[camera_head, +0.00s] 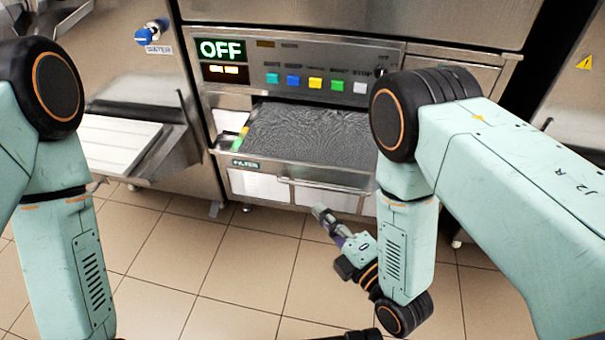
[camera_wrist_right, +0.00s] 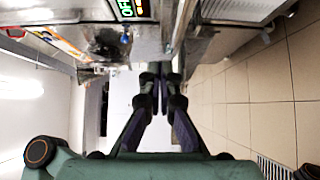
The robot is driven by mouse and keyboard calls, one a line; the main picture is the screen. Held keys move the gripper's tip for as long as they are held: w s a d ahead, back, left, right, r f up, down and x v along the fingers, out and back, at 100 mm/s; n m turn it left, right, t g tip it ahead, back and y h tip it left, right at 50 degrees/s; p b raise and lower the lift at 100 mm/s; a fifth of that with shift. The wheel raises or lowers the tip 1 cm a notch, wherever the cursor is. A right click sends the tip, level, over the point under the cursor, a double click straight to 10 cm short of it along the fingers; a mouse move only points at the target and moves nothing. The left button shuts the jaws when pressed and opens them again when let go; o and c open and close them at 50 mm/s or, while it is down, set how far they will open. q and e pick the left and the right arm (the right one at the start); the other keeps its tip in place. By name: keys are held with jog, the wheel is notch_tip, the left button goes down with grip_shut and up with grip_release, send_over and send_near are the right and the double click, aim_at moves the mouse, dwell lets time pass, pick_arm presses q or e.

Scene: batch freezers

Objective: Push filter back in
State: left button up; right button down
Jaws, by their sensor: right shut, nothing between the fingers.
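The filter (camera_head: 308,137) is a tray with a dark grey mesh top, sticking out of the front of a steel freezer below its button panel.
The button panel (camera_head: 315,80) has an OFF display (camera_head: 221,50) and several coloured buttons above the filter. A white-topped steel shelf (camera_head: 115,140) juts out at the left, near a blue water valve (camera_head: 150,34). The tiled floor (camera_head: 235,265) in front is clear.

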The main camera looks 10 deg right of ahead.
aim_at(305, 174)
jog(key=b+x, duration=0.1)
jog(key=x, duration=0.2)
jog(key=d+b+x, duration=0.1)
jog(key=x, duration=0.3)
jog(key=w+b+x, duration=0.1)
jog(key=b+x, duration=0.1)
jog(key=x, duration=0.1)
jog(key=shift+w+d, duration=0.25)
jog(key=shift+w, duration=0.1)
jog(key=shift+w+d, duration=0.15)
jog(key=shift+w, duration=0.3)
jog(key=shift+w+d, duration=0.15)
